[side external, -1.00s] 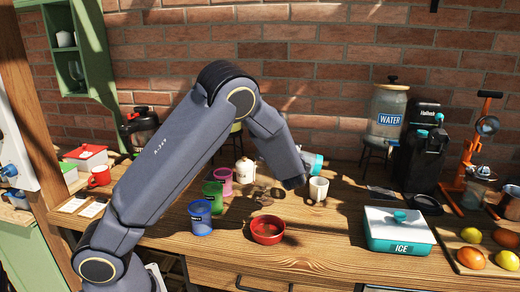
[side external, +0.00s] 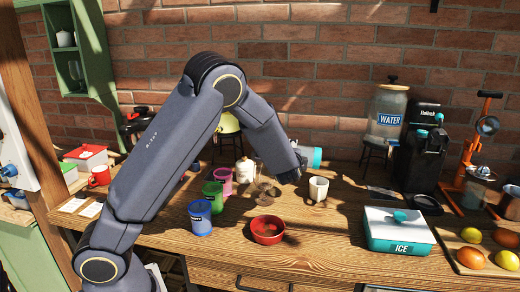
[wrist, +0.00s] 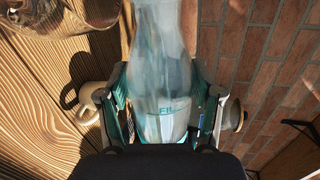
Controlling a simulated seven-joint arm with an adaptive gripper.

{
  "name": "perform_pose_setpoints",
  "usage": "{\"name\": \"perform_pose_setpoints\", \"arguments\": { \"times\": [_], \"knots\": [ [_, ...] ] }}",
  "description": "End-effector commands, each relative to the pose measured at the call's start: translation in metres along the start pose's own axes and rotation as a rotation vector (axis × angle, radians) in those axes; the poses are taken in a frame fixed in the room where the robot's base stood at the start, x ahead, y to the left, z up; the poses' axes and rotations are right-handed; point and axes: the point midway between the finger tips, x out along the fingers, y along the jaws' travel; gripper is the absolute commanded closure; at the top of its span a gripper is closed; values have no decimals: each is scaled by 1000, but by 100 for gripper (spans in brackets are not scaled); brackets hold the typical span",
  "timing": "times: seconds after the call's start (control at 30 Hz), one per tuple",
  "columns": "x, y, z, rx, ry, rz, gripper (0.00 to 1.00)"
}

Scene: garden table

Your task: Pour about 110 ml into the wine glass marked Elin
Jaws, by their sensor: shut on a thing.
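My gripper (side external: 300,160) is shut on a clear carafe with a teal part (side external: 313,157), above the back of the table. I cannot tell whether liquid is flowing.
A white mug (side external: 318,189) stands close right of my gripper. A red bowl (side external: 267,230) is in front. Blue (side external: 200,218), green (side external: 212,195) and pink (side external: 222,178) cups stand to the left, with a cream pot (side external: 245,170) behind. An ice box (side external: 398,230) is at right.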

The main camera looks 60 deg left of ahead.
Motion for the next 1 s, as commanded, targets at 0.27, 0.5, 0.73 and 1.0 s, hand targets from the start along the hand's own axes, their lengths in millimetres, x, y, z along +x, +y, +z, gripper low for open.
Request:
{"name": "perform_pose_setpoints", "arguments": {
  "times": [0.27,0.5,0.73,1.0],
  "knots": [
    [0,-3,-3,-19,5,-3,91],
    [-1,-4,-7,-31,9,-3,91],
    [-1,-5,-8,-43,12,-3,91],
    [-1,-6,-8,-58,15,-3,91]
  ]
}}
